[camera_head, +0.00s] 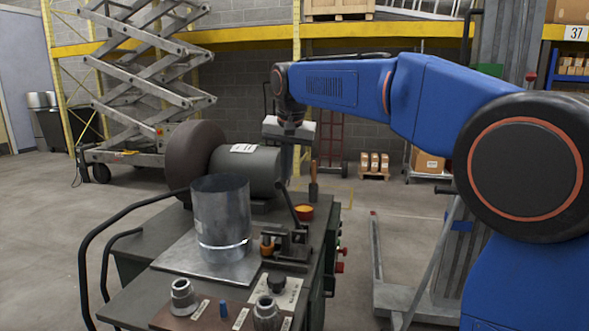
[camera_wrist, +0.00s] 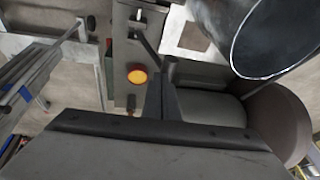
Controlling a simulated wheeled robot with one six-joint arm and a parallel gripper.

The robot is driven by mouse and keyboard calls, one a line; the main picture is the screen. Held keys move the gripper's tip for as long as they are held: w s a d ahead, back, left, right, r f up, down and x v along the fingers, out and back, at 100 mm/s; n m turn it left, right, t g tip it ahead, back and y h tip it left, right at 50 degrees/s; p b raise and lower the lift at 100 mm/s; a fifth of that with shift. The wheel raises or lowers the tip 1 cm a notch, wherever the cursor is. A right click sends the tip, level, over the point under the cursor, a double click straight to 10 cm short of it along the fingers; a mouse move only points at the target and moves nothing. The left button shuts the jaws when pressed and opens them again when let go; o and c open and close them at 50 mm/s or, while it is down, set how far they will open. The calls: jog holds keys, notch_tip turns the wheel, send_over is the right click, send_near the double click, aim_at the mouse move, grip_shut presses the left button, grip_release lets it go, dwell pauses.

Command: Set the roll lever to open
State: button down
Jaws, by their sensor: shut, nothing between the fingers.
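A dark lever (camera_head: 287,203) rises from a black clamp block (camera_head: 285,248) at the right of the grey machine bench, leaning up and to the left. I take it for the roll lever, but no label on it is readable. In the wrist view a dark lever (camera_wrist: 148,45) shows just beyond the fingers. My gripper (camera_head: 287,178) points down above and behind the lever, close to the grey cylinder. Its fingers (camera_wrist: 161,90) are shut and empty. Whether they touch the lever cannot be told.
A metal duct cylinder (camera_head: 221,215) stands on a sheet plate left of the lever. A grey motor drum (camera_head: 245,172) lies behind. Red buttons (camera_head: 341,266) line the bench side. Front fittings (camera_head: 182,294) stand on the bench.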

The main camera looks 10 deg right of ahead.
jog(key=shift+w+a+f+h, duration=0.15)
jog(key=shift+w+a, duration=0.1)
jog(key=shift+a, duration=0.3)
jog(key=shift+w+a+f+h, duration=0.1)
jog(key=shift+w+a+f, duration=0.1)
jog(key=shift+a, duration=0.3)
jog(key=shift+w+a+f+h, duration=0.15)
jog(key=shift+w+a, duration=0.1)
jog(key=shift+a, duration=0.3)
jog(key=shift+r, duration=0.1)
jog(key=d+v, duration=0.1)
jog(key=v, duration=1.5)
jog(key=s+d+f+n, duration=0.1)
jog(key=s+d+f, duration=0.3)
jog(key=s+d, duration=0.4)
jog(key=s+d+f+n, duration=0.1)
jog(key=s+d+f, duration=0.3)
jog(key=s+f, duration=0.5)
jog(key=s+d+f, duration=0.4)
jog(key=s+f, duration=0.5)
jog(key=f, duration=0.4)
jog(key=s+d+f+n, duration=0.1)
jog(key=s+d+f, duration=0.4)
jog(key=s+f, duration=0.5)
notch_tip(320, 180, down, 2)
jog(key=shift+f+n+t, duration=0.1)
jog(key=shift+n+t, duration=0.2)
jog(key=shift+t, duration=0.1)
